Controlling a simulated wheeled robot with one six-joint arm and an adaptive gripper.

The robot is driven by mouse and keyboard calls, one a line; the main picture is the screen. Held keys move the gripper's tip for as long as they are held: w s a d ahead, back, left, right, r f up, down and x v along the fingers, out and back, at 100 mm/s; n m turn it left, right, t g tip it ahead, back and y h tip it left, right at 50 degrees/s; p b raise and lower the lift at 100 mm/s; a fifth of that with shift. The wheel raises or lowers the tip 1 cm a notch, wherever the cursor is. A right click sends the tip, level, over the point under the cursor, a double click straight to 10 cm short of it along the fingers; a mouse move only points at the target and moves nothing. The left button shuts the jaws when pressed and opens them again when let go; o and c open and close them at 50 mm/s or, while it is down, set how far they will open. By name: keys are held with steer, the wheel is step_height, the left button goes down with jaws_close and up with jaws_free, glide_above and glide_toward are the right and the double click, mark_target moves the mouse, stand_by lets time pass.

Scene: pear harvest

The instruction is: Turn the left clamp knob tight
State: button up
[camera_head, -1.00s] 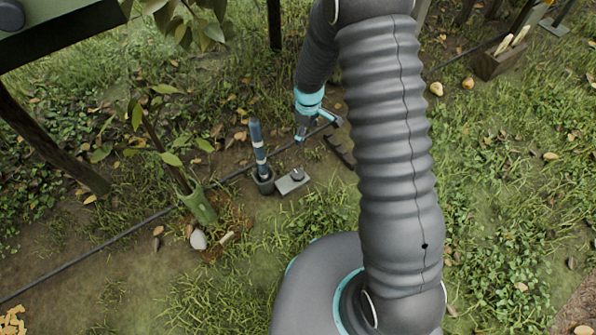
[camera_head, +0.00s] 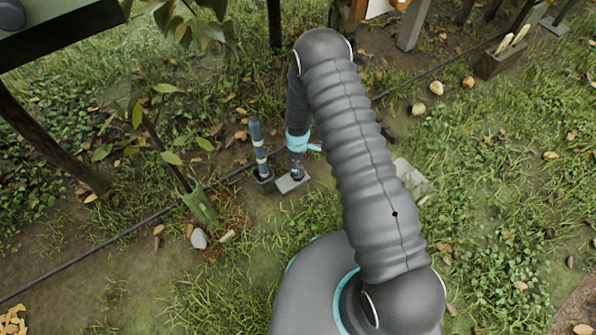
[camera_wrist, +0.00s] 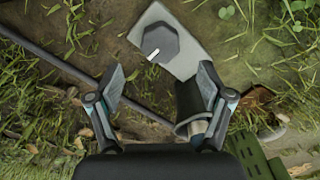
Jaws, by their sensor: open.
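The clamp knob (camera_wrist: 160,43) is dark and many-sided, with a white mark on its rim. It sits on a grey plate (camera_wrist: 188,48), which also shows on the ground in the head view (camera_head: 291,185). My gripper (camera_wrist: 162,79) is open and empty, its two fingers spread. The knob appears just beyond the fingertips in the wrist view, not between them. In the head view my gripper (camera_head: 297,168) points down over the plate and mostly hides the knob. I see only one knob.
A blue post with white bands (camera_head: 257,146) stands in a dark cup (camera_head: 263,182) just left of the plate; the cup shows near my right finger (camera_wrist: 190,105). A dark hose (camera_head: 120,232) runs past. A sapling in a green sleeve (camera_head: 200,205) stands farther left.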

steer(key=shift+f, duration=3.2)
steer(key=c, duration=1.2)
